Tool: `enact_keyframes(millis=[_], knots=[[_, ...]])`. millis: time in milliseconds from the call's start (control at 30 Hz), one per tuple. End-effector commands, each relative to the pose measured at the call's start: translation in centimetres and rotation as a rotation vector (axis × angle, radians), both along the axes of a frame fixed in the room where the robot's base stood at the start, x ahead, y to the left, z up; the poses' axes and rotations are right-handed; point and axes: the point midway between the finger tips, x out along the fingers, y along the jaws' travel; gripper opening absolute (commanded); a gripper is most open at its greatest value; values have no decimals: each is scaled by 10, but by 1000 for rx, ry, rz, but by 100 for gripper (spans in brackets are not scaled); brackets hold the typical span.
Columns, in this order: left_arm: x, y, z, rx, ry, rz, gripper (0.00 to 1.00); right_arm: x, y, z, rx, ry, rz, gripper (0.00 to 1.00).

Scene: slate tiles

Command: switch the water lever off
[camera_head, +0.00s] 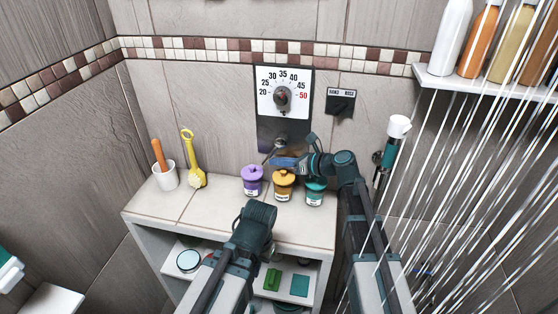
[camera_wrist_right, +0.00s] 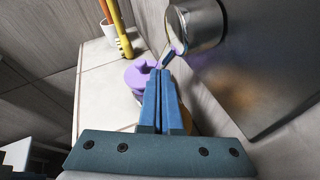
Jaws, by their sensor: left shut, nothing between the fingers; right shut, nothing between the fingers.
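The water lever is a thin metal handle on a round metal hub (camera_head: 281,141), low on the dark plate under the temperature dial (camera_head: 282,97). In the right wrist view the hub (camera_wrist_right: 200,22) is large, and the lever (camera_wrist_right: 173,53) slants down-left from it to a blue-purple tip. My right gripper (camera_head: 274,162) is just below the hub. Its blue fingers (camera_wrist_right: 160,74) are shut and empty, their tips close to the lever; I cannot tell whether they touch. My left gripper (camera_head: 258,212) is lower, over the shelf's front; its fingertips are hard to make out.
Purple (camera_head: 252,182), orange (camera_head: 283,186) and teal (camera_head: 315,191) jars stand on the shelf top (camera_head: 222,205) below the lever. A white cup (camera_head: 166,177) and yellow brush (camera_head: 190,160) stand left. A small switch (camera_head: 341,103) is right of the dial. Water streams fall at right.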

Motion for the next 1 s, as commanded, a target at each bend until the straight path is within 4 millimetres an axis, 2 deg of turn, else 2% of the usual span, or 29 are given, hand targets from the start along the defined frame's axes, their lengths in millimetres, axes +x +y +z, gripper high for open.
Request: enact_keyframes(millis=[367, 500, 633, 800, 1000], knots=[[0, 0, -52, 0, 0, 0, 0, 3, 16, -7, 216, -47, 1, 0], [0, 0, -46, 0, 0, 0, 0, 5, 23, 7, 253, -56, 1, 0], [0, 0, -42, 0, 0, 0, 0, 7, 31, 11, 253, -56, 1, 0], [0, 0, -67, 0, 0, -1, 0, 9, 39, 8, 353, -77, 0, 0], [0, 0, -55, 0, 0, -1, 0, 10, 47, 26, 384, -84, 0, 0]])
